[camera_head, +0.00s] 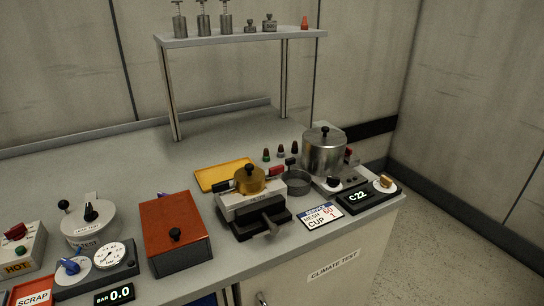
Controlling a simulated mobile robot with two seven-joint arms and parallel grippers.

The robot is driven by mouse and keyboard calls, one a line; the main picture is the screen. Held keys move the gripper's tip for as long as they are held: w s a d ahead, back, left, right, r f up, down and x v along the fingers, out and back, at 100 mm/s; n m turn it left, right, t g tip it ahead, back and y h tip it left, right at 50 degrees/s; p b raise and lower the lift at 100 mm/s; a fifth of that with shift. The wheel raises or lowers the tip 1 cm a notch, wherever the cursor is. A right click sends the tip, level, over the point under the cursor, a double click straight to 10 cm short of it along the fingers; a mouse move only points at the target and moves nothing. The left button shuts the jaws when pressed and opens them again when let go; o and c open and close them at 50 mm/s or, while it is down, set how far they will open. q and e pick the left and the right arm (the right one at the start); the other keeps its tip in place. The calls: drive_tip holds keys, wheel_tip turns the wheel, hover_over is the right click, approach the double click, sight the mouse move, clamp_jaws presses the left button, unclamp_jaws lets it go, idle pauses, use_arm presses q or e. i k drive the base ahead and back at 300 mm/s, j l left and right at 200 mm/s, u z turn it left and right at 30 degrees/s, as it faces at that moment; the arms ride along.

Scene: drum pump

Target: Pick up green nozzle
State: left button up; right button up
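Several small dark cone-shaped pieces stand in a short row on the bench, left of the steel pot. The leftmost one (266,155) has a greenish tint and looks like the green nozzle, though it is very small in the picture. Beside it stand a greyish one (281,151) and a reddish one (294,148). They appear upright and apart from each other. Neither of my grippers shows in the head view.
The steel pot (323,153) stands right of the row. A brass-coloured pot (250,179) on a clamp-like device, a grey cup (297,184) and a yellow tray (209,178) are nearby. A raised shelf (236,38) stands behind. The bench behind the row is clear.

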sight(266, 158)
drive_tip(key=k+j+z, duration=0.15)
drive_tip(key=z, duration=0.35)
drive_tip(key=k+j+z, duration=0.15)
drive_tip(key=z, duration=0.3)
drive_tip(key=k+z, duration=0.2)
drive_tip(key=z, duration=0.3)
